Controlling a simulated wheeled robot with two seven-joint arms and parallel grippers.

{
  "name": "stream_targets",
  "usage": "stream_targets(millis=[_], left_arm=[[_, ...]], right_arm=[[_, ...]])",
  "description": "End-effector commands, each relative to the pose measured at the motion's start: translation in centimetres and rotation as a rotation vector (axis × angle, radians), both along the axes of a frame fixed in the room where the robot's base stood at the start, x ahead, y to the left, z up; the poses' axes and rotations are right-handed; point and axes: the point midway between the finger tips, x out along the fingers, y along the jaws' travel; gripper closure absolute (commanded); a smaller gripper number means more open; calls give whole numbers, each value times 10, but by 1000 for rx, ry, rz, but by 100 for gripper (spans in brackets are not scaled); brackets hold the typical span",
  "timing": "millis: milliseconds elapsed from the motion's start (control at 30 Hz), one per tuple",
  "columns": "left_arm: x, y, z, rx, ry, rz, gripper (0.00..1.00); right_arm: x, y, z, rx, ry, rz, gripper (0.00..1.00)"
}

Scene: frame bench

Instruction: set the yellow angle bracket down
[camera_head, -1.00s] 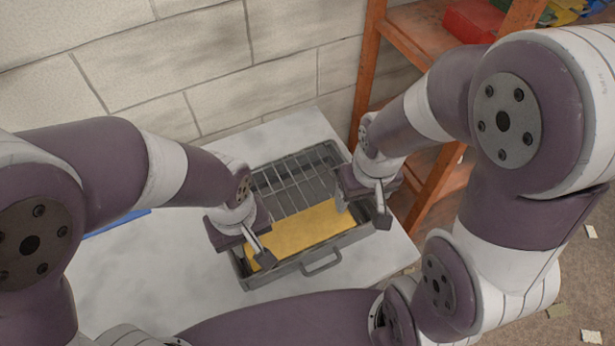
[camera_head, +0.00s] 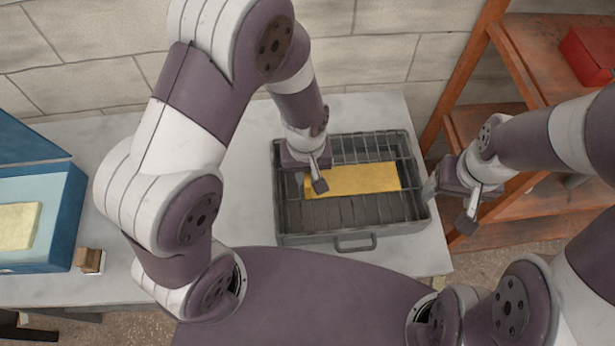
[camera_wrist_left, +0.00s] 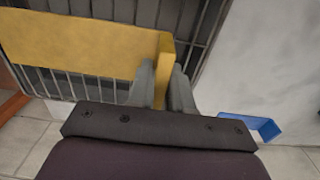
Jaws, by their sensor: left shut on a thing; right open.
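The yellow angle bracket (camera_head: 362,179) lies lengthwise across the grey tray (camera_head: 357,243), over its wire bars. Whether it rests on the bars or hangs just above them I cannot tell. My left gripper (camera_head: 315,182) is shut on the bracket's left end. In the left wrist view the fingers (camera_wrist_left: 164,90) pinch the short upturned flange of the bracket (camera_wrist_left: 80,45). My right gripper (camera_head: 449,205) is open and empty, just outside the tray's right wall and apart from the bracket.
A blue box (camera_head: 72,215) with a pale yellow block stands at the left, beside a small wooden block (camera_head: 89,260). An orange shelf (camera_head: 520,215) with a red bin (camera_head: 588,55) stands at the right.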

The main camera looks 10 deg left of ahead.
Motion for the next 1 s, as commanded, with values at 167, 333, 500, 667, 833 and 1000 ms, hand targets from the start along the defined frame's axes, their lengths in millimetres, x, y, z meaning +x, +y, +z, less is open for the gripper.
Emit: stream_targets(millis=[167, 333, 500, 667, 833, 1000], left_arm=[[-1, 1, -30, 2, 5, -2, 100], [0, 0, -36, 0, 0, -2, 100], [0, 0, -38, 1, 0, -1, 100], [-1, 0, -37, 1, 1, -1, 55], [-1, 0, -37, 1, 1, -1, 55], [0, 0, -23, 0, -2, -1, 55]], right_arm=[[0, 0, 6, 0, 0, 0, 27], [0, 0, 6, 0, 0, 0, 27], [0, 0, 4, 0, 0, 0, 27], [0, 0, 5, 0, 0, 0, 27], [0, 0, 5, 0, 0, 0, 27], [0, 0, 4, 0, 0, 0, 27]])
